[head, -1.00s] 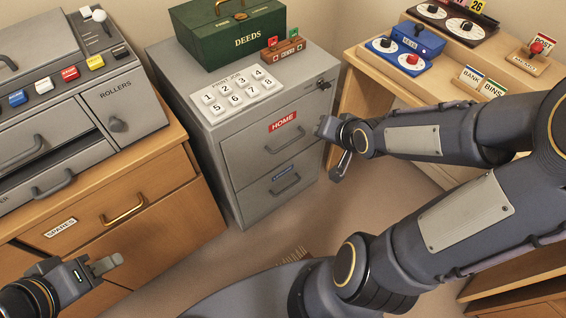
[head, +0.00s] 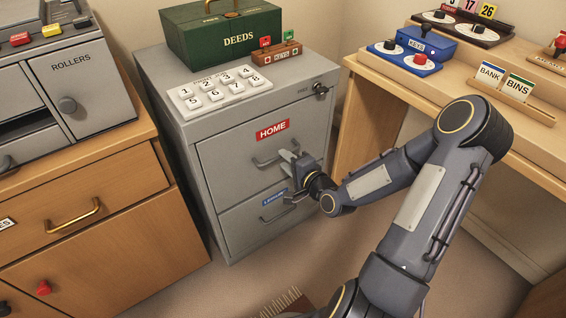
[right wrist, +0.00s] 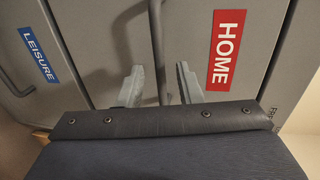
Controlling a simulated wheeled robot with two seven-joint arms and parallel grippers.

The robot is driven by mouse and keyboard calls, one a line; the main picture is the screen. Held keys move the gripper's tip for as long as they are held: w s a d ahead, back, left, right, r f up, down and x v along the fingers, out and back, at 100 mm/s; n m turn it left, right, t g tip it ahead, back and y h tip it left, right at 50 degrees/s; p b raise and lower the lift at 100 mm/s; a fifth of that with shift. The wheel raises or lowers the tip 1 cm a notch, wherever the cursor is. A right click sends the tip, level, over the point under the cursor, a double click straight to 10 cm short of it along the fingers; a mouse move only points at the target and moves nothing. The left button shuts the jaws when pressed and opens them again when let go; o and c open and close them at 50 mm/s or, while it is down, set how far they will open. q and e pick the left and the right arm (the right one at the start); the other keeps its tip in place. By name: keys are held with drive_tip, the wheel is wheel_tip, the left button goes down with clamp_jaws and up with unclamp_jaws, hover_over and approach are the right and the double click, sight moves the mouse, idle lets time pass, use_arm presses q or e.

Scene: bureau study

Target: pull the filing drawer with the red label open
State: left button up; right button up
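The grey filing cabinet (head: 163,85) has two drawers. The upper drawer (head: 225,150) has a red HOME label (head: 272,131) and a grey bar handle (head: 262,162); it looks closed. My right gripper (head: 288,158) is at this handle. In the right wrist view, the handle (right wrist: 157,45) runs between the two separated fingers of the gripper (right wrist: 161,88), with a gap visible on the right side. The red label (right wrist: 227,48) lies to the right of the fingers. My left gripper is not in view.
The lower drawer has a blue LEISURE label (right wrist: 33,60). A key lock (head: 320,88) sits at the cabinet's upper right. A green DEEDS box (head: 225,38) and a numbered button panel (head: 220,90) stand on top. Wooden drawers (head: 90,195) are left, a desk (head: 400,85) right.

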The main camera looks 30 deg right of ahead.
drive_tip(key=shift+x, duration=0.95)
clamp_jaws()
